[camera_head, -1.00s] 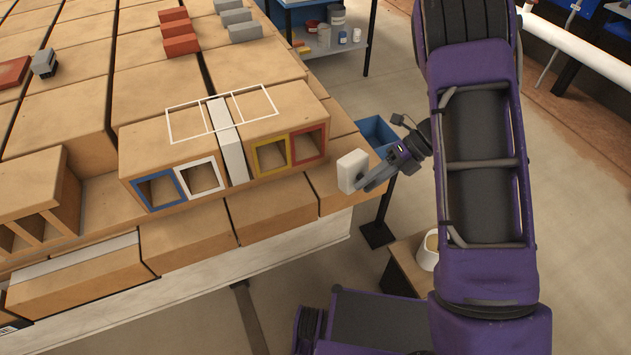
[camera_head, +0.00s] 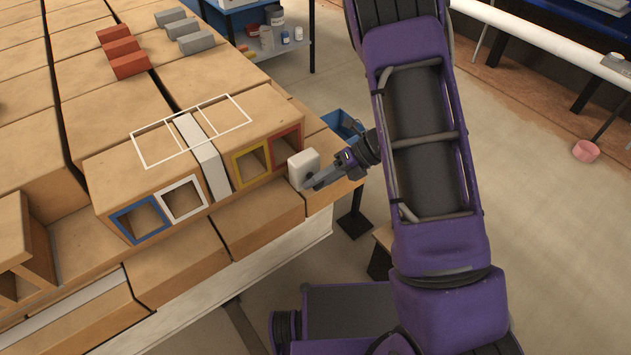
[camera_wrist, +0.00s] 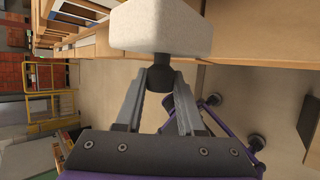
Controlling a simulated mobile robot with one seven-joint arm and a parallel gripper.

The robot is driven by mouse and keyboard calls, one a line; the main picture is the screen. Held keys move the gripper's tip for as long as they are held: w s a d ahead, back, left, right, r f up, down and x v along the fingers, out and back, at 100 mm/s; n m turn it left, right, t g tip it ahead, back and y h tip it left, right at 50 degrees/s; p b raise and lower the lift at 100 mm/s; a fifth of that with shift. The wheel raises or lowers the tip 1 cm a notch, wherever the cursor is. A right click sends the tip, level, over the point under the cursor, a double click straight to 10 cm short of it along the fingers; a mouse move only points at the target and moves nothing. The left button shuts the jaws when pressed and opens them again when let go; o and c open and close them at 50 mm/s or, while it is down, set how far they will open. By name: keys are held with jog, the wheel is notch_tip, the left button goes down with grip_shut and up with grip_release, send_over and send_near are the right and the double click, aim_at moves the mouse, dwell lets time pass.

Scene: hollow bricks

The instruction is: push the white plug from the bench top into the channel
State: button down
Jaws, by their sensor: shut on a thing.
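My gripper (camera_head: 313,183) is shut on the white plug (camera_head: 303,168), a pale block with rounded edges. In the wrist view the fingers (camera_wrist: 160,78) close on a dark round knob at the back of the plug (camera_wrist: 160,30). The plug is just right of the red-framed opening (camera_head: 299,151), in front of the bricks' front face. The white-framed channel opening (camera_head: 204,188) is further left, between the blue-framed opening (camera_head: 117,222) and a pale upright strip. I cannot tell whether the plug touches the bench.
The yellow-framed opening (camera_head: 236,172) lies between the strip (camera_head: 213,170) and the red one. White outlines (camera_head: 140,150) mark the brick top. Red (camera_head: 130,65) and grey blocks (camera_head: 197,42) stand at the back. A blue bin (camera_head: 343,124) is beyond the bench's right end.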

aim_at(306, 167)
jog(key=shift+w+d+r+p, duration=0.1)
jog(key=shift+d+r+p, duration=0.1)
jog(key=shift+p, duration=0.1)
jog(key=shift+w+a, duration=0.85)
jog(key=shift+w, duration=0.3)
jog(key=shift+w+a, duration=0.8)
jog(key=shift+w, duration=0.35)
jog(key=shift+p, duration=0.7)
jog(key=shift+w+a, duration=0.75)
jog(key=shift+w, duration=0.3)
jog(key=shift+w+a, duration=0.7)
jog(key=shift+w, duration=0.35)
jog(key=shift+c, duration=2.2)
grip_release()
